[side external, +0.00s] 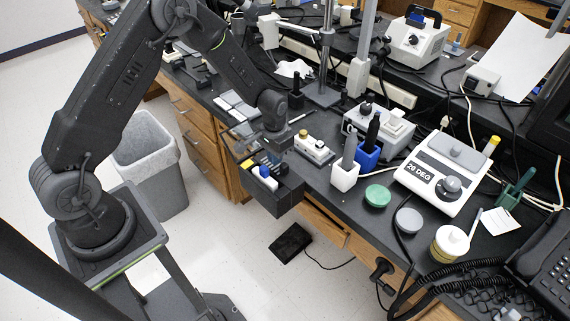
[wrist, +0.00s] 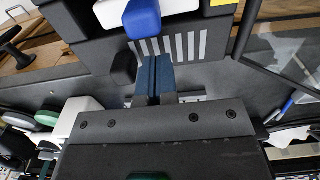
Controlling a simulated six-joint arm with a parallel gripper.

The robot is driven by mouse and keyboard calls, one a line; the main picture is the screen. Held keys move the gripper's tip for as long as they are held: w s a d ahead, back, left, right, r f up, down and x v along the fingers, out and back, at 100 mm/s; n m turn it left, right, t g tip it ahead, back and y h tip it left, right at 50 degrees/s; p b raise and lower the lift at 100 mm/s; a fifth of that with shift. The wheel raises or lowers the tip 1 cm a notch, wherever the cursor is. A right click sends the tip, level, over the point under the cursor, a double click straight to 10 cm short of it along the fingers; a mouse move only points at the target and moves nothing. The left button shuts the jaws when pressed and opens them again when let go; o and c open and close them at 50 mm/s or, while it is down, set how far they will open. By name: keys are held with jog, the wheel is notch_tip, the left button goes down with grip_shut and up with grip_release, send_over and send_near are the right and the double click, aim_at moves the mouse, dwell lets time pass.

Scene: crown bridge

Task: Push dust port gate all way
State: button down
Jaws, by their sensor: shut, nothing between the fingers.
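A dark box (side external: 281,204) sits at the bench's front edge in the side external view. A blue knob (side external: 264,172) stands at its near end; in the wrist view the blue piece (wrist: 142,18) lies against a white block. A row of light slots (wrist: 176,47) and a small dark block (wrist: 124,67) lie near my fingertips. I cannot tell for certain which part is the dust port gate. My gripper (side external: 268,163) is over the box, its blue fingers (wrist: 153,62) together and empty, beside the dark block. Whether they touch anything is unclear.
A clear framed panel (wrist: 285,45) is close on the right in the wrist view. A white-and-gold device (side external: 314,149), a white cup (side external: 344,177) and a blue holder (side external: 367,156) stand right of the box. A grey bin (side external: 150,165) stands on the floor.

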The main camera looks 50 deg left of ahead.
jog(key=shift+d, duration=0.3)
jog(key=shift+d, duration=0.35)
